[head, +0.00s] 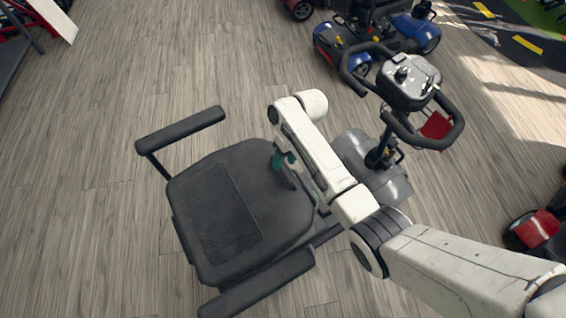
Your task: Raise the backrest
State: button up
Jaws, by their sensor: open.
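A mobility scooter stands in the middle of the head view. Its backrest (213,215) appears as a wide black panel with a textured rectangle, lying flat, folded down over the seat. The seat underneath is mostly hidden. My gripper (289,178) hangs at the panel's upper right edge, on the side towards the tiller. It is open, with nothing seen between its fingers. My forearm partly covers it, so I cannot tell whether a finger touches the panel.
Black armrests flank the panel, one at the upper left (180,130) and one below (260,283). The scooter's tiller (408,82) rises to the right. A blue scooter (335,42) stands at the top, and a red one (537,229) at the right edge. The wooden floor (90,200) at left is clear.

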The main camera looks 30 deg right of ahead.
jog(key=shift+x, duration=1.25)
jog(key=shift+c, duration=0.2)
grip_shut()
